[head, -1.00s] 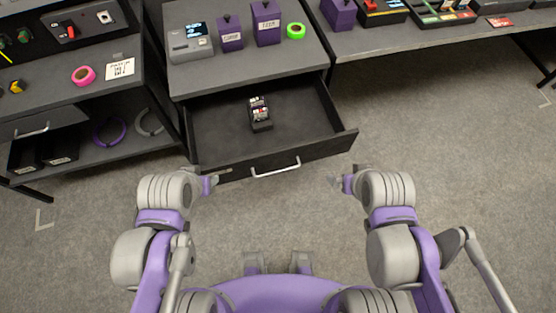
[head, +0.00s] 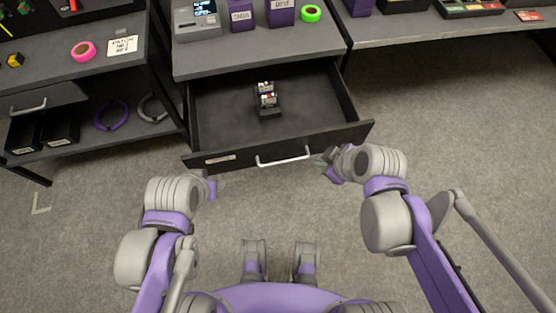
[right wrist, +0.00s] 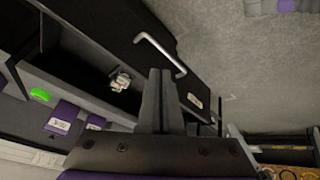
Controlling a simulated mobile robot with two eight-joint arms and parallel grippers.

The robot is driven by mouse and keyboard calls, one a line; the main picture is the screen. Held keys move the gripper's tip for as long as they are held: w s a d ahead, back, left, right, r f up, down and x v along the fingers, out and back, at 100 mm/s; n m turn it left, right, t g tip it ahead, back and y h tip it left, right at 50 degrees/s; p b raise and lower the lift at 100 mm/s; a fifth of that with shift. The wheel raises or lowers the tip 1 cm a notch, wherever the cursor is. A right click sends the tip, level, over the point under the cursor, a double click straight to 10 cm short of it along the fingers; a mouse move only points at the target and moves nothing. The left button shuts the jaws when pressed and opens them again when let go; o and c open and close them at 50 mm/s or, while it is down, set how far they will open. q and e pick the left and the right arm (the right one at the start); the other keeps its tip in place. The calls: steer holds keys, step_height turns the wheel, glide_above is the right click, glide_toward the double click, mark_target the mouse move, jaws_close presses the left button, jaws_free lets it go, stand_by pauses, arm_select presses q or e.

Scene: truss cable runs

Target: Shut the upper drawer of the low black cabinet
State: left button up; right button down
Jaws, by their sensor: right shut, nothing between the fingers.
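The low black cabinet (head: 255,62) stands at the top centre with its upper drawer (head: 220,125) pulled well out. A bar handle (head: 283,157) runs along the drawer front, and it also shows in the right wrist view (right wrist: 160,52). A small dark item with white and red parts (head: 267,100) lies inside the drawer. My right gripper (head: 326,165) is just right of the handle, near the drawer front; its fingers are together and empty in the right wrist view (right wrist: 160,95). Contact with the drawer cannot be told. My left gripper (head: 212,187) is below the drawer's left front corner, its fingers unclear.
The cabinet top carries a grey device (head: 196,20), purple boxes (head: 281,12) and green tape (head: 311,13). A shelf unit (head: 75,75) stands on the left and a long table (head: 440,28) on the right. Carpet (head: 470,130) is clear at the right.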

steer(key=w+a+f+n+y+b, duration=0.2)
steer(key=w+a+f+n+b, duration=0.2)
steer(key=a+f+n, duration=0.3)
steer(key=n+b, duration=0.1)
steer(key=b, duration=0.3)
glide_toward(270, 155)
steer(key=x, duration=0.5)
steer(key=shift+d, duration=0.1)
arm_select(q)
step_height(270, 155, down, 10)
arm_select(e)
steer(key=shift+w, duration=0.1)
